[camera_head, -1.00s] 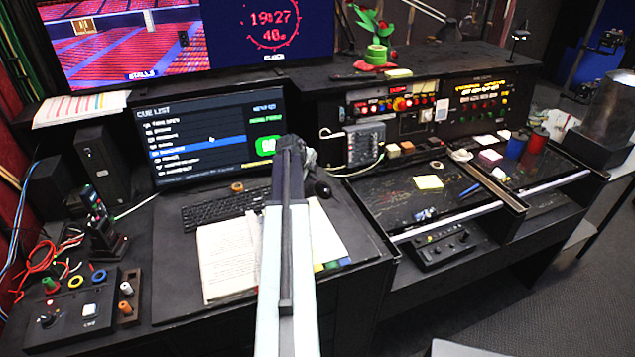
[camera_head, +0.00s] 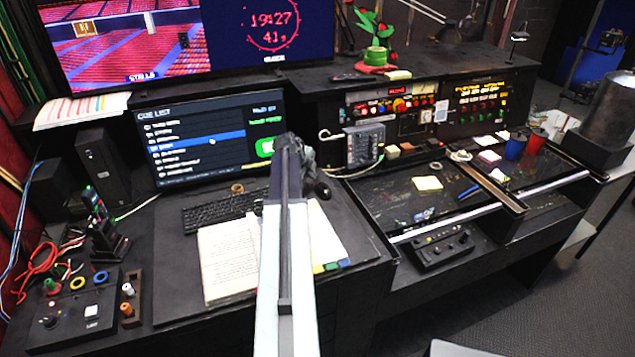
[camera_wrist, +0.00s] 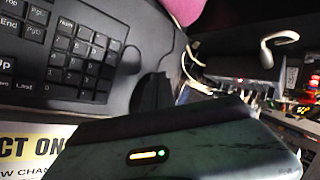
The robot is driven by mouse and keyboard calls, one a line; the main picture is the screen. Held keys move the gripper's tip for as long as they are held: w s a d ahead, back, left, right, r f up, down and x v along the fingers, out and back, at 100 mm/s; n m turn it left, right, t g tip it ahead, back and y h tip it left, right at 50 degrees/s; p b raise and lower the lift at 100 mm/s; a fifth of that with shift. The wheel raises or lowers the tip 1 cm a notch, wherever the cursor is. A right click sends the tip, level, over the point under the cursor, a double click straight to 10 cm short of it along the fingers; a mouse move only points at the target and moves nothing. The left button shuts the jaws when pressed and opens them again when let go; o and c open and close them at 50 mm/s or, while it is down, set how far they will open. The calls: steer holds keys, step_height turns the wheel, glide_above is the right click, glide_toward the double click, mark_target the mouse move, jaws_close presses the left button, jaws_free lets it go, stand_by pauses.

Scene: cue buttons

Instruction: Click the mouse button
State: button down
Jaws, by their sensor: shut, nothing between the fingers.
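The black mouse (camera_head: 322,190) lies on the desk to the right of the keyboard (camera_head: 222,208), partly hidden behind my arm. My gripper (camera_head: 307,158) is mostly hidden behind my arm, close to the mouse; its fingertips do not show clearly. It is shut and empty. In the wrist view, the keyboard (camera_wrist: 75,50) fills the upper left, and a dark shape stands right of its number pad. I cannot tell whether that shape is the mouse or a fingertip, or whether they touch.
The cue list monitor (camera_head: 210,140) stands behind the keyboard. An open script (camera_head: 228,258) lies in front of it. A control box (camera_head: 85,312) is at the left. A grey switch unit (camera_head: 363,145) stands to the right, with control panels beyond.

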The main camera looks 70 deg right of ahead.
steer(key=w+r+p, duration=0.1)
steer(key=r+p, duration=0.1)
steer(key=w+r+p, duration=0.1)
steer(key=r+p, duration=0.1)
steer(key=shift+w+d+r, duration=0.1)
steer(key=shift+w+d, duration=0.15)
steer(key=shift+w, duration=0.1)
stand_by(0.5)
